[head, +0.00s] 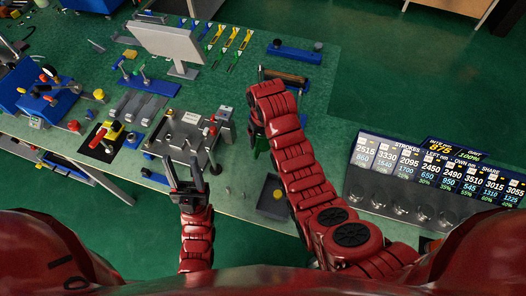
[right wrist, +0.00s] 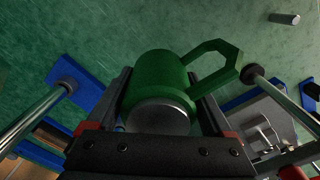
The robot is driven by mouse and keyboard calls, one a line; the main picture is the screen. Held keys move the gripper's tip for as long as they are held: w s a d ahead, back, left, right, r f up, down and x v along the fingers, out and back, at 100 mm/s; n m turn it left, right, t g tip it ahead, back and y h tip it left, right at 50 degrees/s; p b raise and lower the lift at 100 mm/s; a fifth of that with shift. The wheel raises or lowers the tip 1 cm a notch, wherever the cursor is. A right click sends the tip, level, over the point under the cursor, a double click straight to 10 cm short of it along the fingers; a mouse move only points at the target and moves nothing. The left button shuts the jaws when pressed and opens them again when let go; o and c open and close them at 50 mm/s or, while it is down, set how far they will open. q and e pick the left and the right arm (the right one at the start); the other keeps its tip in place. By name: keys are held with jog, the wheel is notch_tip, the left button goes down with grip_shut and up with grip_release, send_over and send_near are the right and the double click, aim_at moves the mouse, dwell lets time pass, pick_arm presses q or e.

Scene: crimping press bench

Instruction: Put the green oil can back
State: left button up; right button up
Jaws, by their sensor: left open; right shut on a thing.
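The green oil can (right wrist: 160,78) is held between the fingers of my right gripper (right wrist: 165,105) in the right wrist view. Its looped green handle (right wrist: 218,68) sticks out to the right, and its pale round end faces the camera. In the head view my right arm hides most of the can, and only a bit of green (head: 262,145) shows beside the gripper (head: 257,128), over the right part of the bench. My left gripper (head: 183,168) is open and empty, at the bench's front edge, just in front of a grey metal fixture (head: 186,140).
A small dark tray with a yellow patch (head: 271,195) lies near the front edge, left of my right arm. A blue rack (head: 295,52) and a wooden-topped holder (head: 285,77) lie behind my right gripper. A sign board (head: 435,175) with round cups stands at the right. A monitor (head: 167,43) stands at the back.

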notch_tip(320, 180, down, 3)
jog(key=shift+r+p, duration=0.1)
jog(key=shift+p, duration=0.45)
jog(key=shift+f, duration=0.35)
jog(key=shift+f+p, duration=0.5)
jog(key=shift+f, duration=0.75)
